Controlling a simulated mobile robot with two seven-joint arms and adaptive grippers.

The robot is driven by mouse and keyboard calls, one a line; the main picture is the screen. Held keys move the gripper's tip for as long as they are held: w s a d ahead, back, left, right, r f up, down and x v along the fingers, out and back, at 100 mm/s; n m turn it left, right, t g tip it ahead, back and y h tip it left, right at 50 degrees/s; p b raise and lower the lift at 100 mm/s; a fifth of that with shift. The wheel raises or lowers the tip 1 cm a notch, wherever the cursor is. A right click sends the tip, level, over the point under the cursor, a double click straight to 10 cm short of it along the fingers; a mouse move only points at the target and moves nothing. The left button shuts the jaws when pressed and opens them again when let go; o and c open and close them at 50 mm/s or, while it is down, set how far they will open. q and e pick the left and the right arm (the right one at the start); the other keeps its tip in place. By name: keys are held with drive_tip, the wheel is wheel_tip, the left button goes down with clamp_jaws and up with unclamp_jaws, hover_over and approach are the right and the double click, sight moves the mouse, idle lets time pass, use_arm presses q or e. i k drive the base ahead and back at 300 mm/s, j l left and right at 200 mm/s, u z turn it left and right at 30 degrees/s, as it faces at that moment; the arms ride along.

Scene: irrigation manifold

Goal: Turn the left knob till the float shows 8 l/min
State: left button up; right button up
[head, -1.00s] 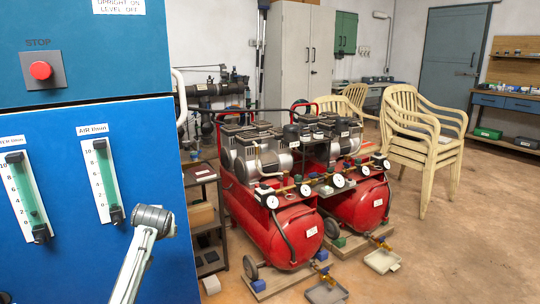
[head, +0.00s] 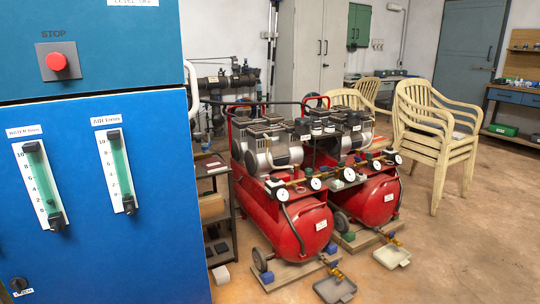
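Two flow meters are on the blue cabinet front in the head view. The left meter (head: 40,182) is labelled water and the right meter (head: 116,168) is labelled air; each has a green tube and a scale up to 10. The left knob (head: 56,222) is the dark knob at the foot of the left meter. The right knob (head: 129,205) is at the foot of the right meter. The left float's height is too small to read surely. Neither of my grippers is in view, and nothing covers the meters.
A red stop button (head: 57,62) sits above the meters. A black latch (head: 18,284) is low on the blue door (head: 120,260). To the right stand red compressors (head: 292,228), a dark shelf rack (head: 215,210) and stacked chairs (head: 437,130). Open floor lies at right.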

sight(55, 226)
drive_tip(key=j+u, duration=0.1)
drive_tip(key=u, duration=1.4)
